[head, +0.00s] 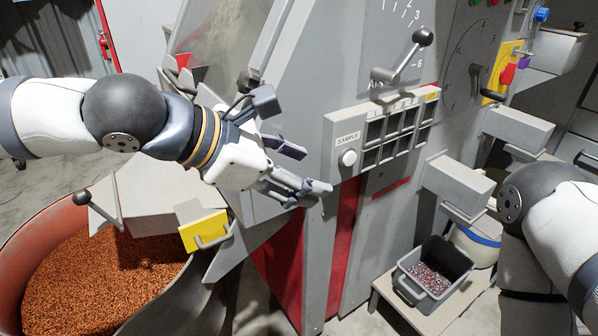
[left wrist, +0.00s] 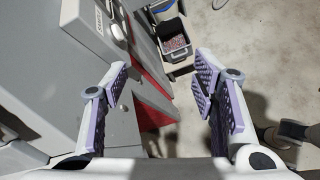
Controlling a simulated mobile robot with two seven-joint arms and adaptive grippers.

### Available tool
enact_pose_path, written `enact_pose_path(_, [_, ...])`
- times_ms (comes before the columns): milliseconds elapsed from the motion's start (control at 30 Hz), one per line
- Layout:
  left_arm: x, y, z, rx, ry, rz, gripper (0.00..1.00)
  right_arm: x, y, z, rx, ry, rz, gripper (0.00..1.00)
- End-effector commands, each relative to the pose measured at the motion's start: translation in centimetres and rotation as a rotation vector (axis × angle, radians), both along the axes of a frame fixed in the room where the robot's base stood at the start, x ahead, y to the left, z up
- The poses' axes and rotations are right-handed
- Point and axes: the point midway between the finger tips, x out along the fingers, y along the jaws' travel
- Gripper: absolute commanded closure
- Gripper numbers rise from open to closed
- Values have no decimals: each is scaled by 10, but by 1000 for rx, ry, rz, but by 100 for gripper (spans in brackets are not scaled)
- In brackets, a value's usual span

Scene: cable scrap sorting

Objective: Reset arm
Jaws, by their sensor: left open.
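My left gripper (head: 309,170) is in front of the grey machine, left of the panel marked SAMPLE. Its two padded fingers are spread with nothing between them, as the left wrist view (left wrist: 160,98) also shows. My left arm (head: 125,115) reaches in from the left above the copper-coloured granules. My right arm (head: 545,215) shows at the right edge; its gripper is out of view.
The grey machine (head: 290,100) fills the middle, with a SAMPLE rack (head: 385,135), levers and dials. A round bin of granules (head: 95,275) stands at lower left. A grey tray of mixed bits (head: 433,277) sits on a low stand at lower right.

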Motion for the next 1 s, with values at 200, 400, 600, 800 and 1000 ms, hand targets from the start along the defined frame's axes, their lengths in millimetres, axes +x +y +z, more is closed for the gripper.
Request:
enact_pose_path(200, [-1,0,-2,6,-1,-3,47,0,0,0,0,0,0,60])
enact_pose_path(400, [-8,-4,-30,66,3,-40,47,0,0,0,0,0,0,60])
enact_pose_path(600, [-83,5,-191,445,-11,-357,47,0,0,0,0,1,0,60])
enact_pose_path(800, [-212,75,-322,777,-74,-917,47,0,0,0,0,0,0,60])
enact_pose_path(1000, [-317,170,-362,881,-148,-1490,47,0,0,0,0,0,0,60])
